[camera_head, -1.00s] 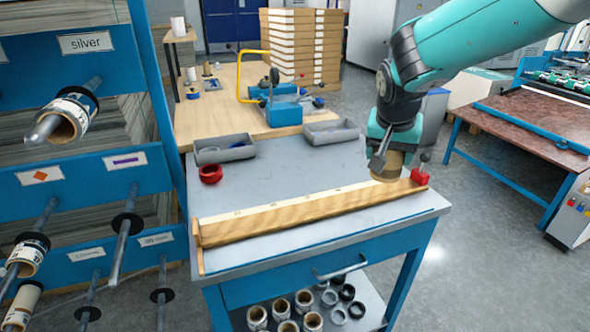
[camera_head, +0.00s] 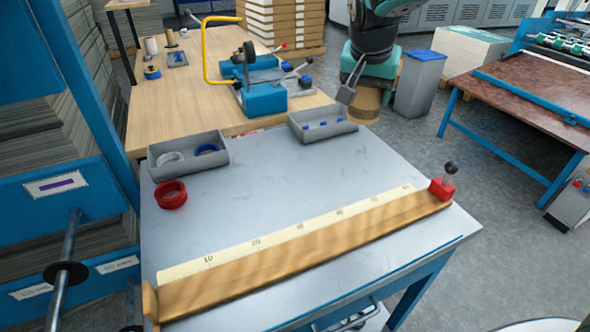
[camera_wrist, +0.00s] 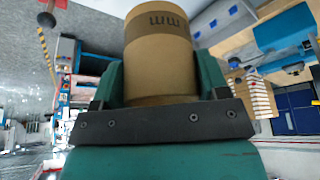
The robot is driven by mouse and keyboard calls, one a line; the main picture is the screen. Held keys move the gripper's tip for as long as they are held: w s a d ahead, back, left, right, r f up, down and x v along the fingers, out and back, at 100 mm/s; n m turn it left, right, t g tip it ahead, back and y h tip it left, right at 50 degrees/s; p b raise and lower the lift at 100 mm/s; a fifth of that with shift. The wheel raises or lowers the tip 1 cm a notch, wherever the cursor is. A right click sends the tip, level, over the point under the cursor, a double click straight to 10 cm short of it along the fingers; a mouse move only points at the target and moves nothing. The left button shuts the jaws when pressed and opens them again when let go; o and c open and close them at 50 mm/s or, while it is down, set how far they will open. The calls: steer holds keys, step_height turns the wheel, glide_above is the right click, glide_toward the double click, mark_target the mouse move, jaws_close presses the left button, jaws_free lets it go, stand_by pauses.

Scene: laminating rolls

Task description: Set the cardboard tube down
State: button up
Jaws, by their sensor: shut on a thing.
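My gripper (camera_head: 360,84) is at the top right of the table in the head view, beyond the grey bin with blue bits. It is shut on the cardboard tube (camera_head: 366,102), a short, wide brown cylinder, held off the table surface. In the wrist view the tube (camera_wrist: 158,55) stands between the teal fingers of my gripper (camera_wrist: 160,92), with a darker band and printed marks near its far end.
A wooden ruler trough (camera_head: 300,246) with a red stop (camera_head: 441,188) lies along the table's (camera_head: 290,185) front. Two grey bins (camera_head: 190,160) (camera_head: 322,122) and red rings (camera_head: 171,195) sit farther back. A wooden bench (camera_head: 190,95) holds a blue device (camera_head: 262,97). The table's middle is clear.

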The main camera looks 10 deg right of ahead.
step_height(320, 180, down, 20)
steer(key=shift+a+r, duration=0.1)
stand_by(0.4)
steer(key=shift+f, duration=0.2)
steer(key=o, duration=0.9)
steer(key=shift+r, duration=0.1)
steer(key=v, duration=1.2)
steer(key=s+a+r+n+g+y, duration=0.1)
steer(key=s+r+n+y, duration=0.1)
steer(key=s, duration=0.7)
steer(key=s+r+n+g+y, duration=0.1)
steer(key=s+r+n, duration=0.3)
steer(key=s, duration=0.5)
steer(key=s+a+r+n+g+y, duration=0.1)
steer(key=s+r+n+g+y, duration=0.1)
steer(key=s+n, duration=0.4)
steer(key=s+r+y, duration=0.1)
steer(key=s, duration=0.1)
steer(key=shift+s+a+n, duration=0.3)
steer(key=shift+s, duration=0.1)
